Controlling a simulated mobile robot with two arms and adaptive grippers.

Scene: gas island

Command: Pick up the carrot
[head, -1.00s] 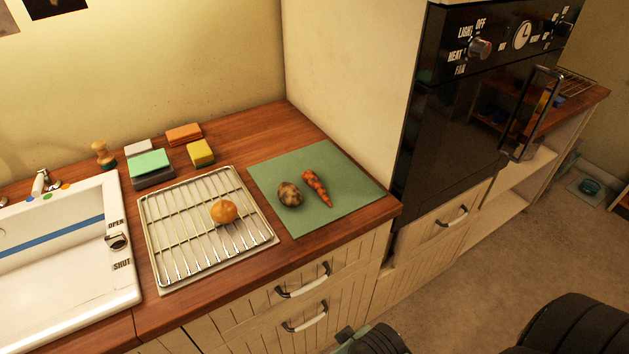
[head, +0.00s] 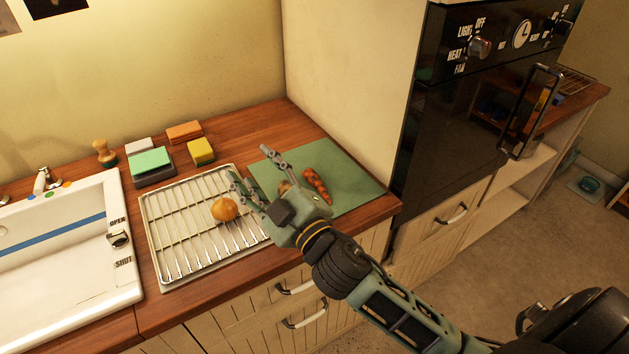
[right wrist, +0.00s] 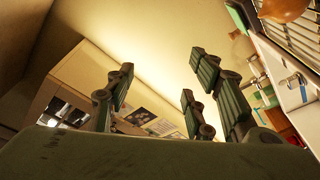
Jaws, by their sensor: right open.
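The carrot (head: 318,185) is orange with dark spots and lies on the green mat (head: 352,185) on the counter. A brown potato (head: 284,187) lies just left of it, mostly hidden behind my right gripper. My right gripper (head: 250,165) is open and empty, with its fingers spread over the mat's left part and the rack's right edge, left of the carrot. In the right wrist view its fingers (right wrist: 160,95) are spread with nothing between them, and the carrot does not show. My left gripper is not in view.
A wire rack on a tray (head: 185,245) holds a round yellow-orange item (head: 224,209). Several sponges (head: 201,152) stand behind it. A white sink (head: 80,270) is at left. A wall and a black oven (head: 440,140) stand right of the mat.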

